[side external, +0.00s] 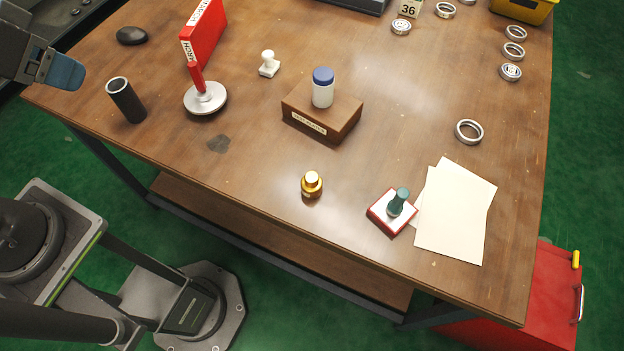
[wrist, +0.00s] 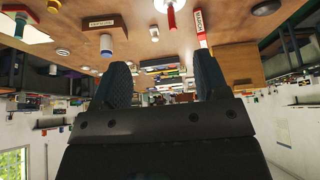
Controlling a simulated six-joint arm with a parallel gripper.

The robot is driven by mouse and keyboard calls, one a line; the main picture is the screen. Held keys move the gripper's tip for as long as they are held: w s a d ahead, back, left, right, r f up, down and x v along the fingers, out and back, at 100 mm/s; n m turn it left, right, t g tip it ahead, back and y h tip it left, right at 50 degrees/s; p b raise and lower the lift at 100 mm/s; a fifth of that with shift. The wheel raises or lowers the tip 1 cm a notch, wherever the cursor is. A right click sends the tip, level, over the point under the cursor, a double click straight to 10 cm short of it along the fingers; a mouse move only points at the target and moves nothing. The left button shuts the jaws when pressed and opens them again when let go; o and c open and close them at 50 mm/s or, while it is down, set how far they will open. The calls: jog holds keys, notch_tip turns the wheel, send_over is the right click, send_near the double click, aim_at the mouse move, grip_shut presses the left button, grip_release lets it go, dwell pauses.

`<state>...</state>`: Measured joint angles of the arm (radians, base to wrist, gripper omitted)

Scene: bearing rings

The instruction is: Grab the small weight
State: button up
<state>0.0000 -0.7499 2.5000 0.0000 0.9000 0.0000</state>
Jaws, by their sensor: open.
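The small weight (side external: 312,185) is a brass piece with a bright knob on top. It stands upright on the wooden table (side external: 260,160) near the front edge, in front of the wooden block, in the side view. I cannot make it out with certainty in the wrist view. My gripper (side external: 64,72) is at the upper left of the side view, above the table's left end and far from the weight. In the wrist view my gripper (wrist: 162,75) shows two separated blue fingers with nothing between them.
A labelled block (side external: 335,122) bears a blue-capped bottle (side external: 323,88). A dark cup (side external: 126,100), a red-handled stand (side external: 205,97), a red binder (side external: 203,32) and a white stamp (side external: 269,64) stand left. A green-handled stamp (side external: 397,203) and papers (side external: 455,215) lie right.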

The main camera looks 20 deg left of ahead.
jog(key=shift+o, duration=0.3)
jog(key=n+g, duration=0.6)
jog(key=n, duration=0.9)
send_over(312, 177)
notch_tip(312, 177, down, 15)
jog(key=shift+n, duration=0.3)
jog(key=f, duration=0.8)
jog(key=shift+w+d+f, duration=0.1)
jog(key=shift+w+d, duration=0.05)
jog(key=shift+w, duration=0.15)
jog(key=shift+s+a+f, duration=0.1)
jog(key=shift+s+f, duration=0.05)
jog(key=shift+f, duration=1.35)
jog(key=shift+s+a+f, duration=0.1)
jog(key=shift+s+f, duration=0.05)
jog(key=shift+f, duration=1.35)
